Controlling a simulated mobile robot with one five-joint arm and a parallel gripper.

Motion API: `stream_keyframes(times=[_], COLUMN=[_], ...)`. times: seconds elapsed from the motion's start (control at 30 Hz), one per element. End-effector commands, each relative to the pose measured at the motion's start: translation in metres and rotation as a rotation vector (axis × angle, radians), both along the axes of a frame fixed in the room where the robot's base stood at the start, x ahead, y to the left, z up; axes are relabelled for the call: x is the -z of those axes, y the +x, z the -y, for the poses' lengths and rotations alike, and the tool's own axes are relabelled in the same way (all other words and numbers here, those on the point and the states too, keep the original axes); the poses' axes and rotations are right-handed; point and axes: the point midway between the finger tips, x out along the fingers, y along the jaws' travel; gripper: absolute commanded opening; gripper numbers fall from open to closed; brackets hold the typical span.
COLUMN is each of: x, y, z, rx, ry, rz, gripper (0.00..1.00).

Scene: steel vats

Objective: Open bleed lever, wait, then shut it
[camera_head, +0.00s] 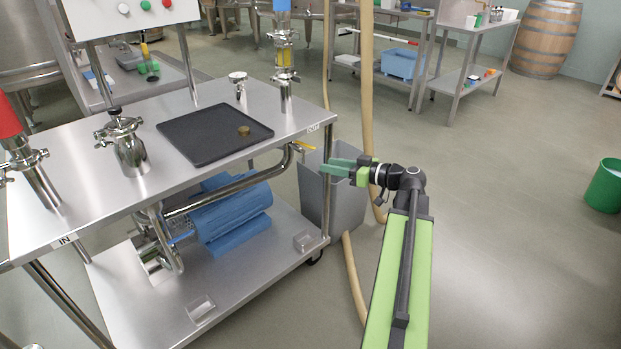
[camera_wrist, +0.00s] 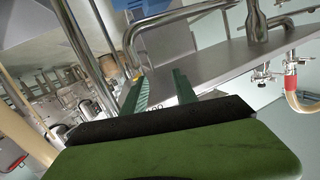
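The bleed lever (camera_head: 305,146) is a small yellow handle on the steel pipe below the cart's OUT corner in the head view. A small yellow patch that may be the lever (camera_wrist: 129,73) shows beside a finger in the wrist view. My gripper (camera_head: 322,165) has green fingers pointing left, just right of and a little below the lever. The wrist view shows the two fingers of my gripper (camera_wrist: 160,76) apart with nothing between them. I see no contact with the lever, and its exact angle is too small to tell.
The steel cart (camera_head: 90,205) carries a black tray (camera_head: 200,140) with a small brown disc. A grey bin (camera_head: 345,210) stands under my gripper, close to the cart leg. A tan hose (camera_head: 366,70) hangs behind my gripper. The floor to the right is clear up to a green bucket (camera_head: 606,186).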

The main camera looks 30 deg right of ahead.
Motion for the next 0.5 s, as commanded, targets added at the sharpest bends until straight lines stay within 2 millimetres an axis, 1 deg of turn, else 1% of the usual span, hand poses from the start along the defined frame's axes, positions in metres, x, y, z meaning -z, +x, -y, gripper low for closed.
stream_keyframes(times=[0.03, 0.1, 0.2, 0.37, 0.47, 0.5], x=[0.018, 0.013, 0.006, 0.001, 0.001, 0.001], y=[-0.010, -0.022, -0.031, -0.030, -0.020, -0.014], z=[0.024, 0.047, 0.062, 0.064, 0.060, 0.058], rx=[0.039, 0.079, 0.108, 0.112, 0.108, 0.107], ry=[-0.015, -0.038, -0.055, -0.060, -0.059, -0.059], rz=[0.061, 0.133, 0.184, 0.194, 0.193, 0.192], gripper=[0.35, 0.35, 0.35, 0.35, 0.35, 0.35])
